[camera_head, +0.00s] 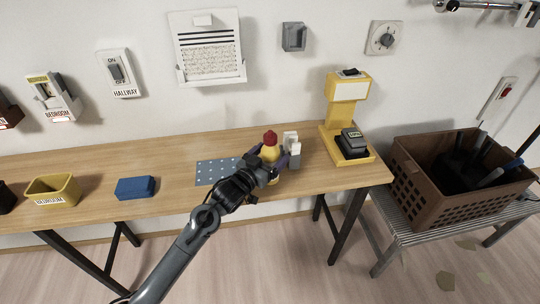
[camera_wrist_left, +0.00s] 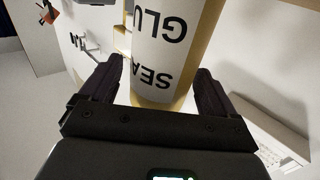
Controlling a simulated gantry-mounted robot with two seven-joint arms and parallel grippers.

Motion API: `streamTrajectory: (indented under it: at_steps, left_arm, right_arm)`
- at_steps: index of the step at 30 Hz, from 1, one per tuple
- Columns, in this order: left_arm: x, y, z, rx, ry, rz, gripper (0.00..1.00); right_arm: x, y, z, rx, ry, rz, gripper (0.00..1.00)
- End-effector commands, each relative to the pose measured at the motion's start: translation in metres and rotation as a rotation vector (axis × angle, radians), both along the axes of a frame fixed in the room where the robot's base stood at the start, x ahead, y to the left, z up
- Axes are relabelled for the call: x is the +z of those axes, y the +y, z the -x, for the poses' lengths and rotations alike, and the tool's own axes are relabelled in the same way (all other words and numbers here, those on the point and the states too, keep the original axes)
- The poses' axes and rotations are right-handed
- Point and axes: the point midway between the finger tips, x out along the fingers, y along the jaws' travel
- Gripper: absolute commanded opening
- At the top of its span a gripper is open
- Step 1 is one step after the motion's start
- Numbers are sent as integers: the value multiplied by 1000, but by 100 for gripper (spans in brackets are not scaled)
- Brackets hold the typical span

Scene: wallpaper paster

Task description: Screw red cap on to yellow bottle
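The yellow bottle (camera_head: 269,152) stands on the wooden table, with the red cap (camera_head: 270,137) at its top. Whether the cap is screwed on or only resting there cannot be told. My left gripper (camera_head: 268,172) is at the bottle, with a dark finger on each side. In the left wrist view the bottle (camera_wrist_left: 165,45), with a white lettered label, lies between the two fingers. A narrow gap seems to show by one finger, so firm contact cannot be told. The cap is hidden in the wrist view. My right gripper is not in view.
A small white object (camera_head: 291,148) stands close to the right of the bottle. A blue-grey dotted mat (camera_head: 212,172) lies to the left. A yellow stand (camera_head: 346,104) is at the table's right end. A blue block (camera_head: 136,187) and yellow bin (camera_head: 52,190) are further left.

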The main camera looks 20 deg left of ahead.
Motion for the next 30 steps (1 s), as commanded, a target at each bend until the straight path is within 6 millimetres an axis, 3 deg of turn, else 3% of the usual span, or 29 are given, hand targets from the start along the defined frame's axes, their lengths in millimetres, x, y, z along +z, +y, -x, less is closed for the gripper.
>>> streamTrajectory:
  at_steps: [9,13,30]
  left_arm:
    - [4,0,0,0,-1,-1,89]
    - [3,3,10,0,0,-2,89]
    - [4,26,99,0,1,-1,89]
  right_arm:
    - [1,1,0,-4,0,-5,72]
    - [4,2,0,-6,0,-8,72]
    - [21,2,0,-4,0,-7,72]
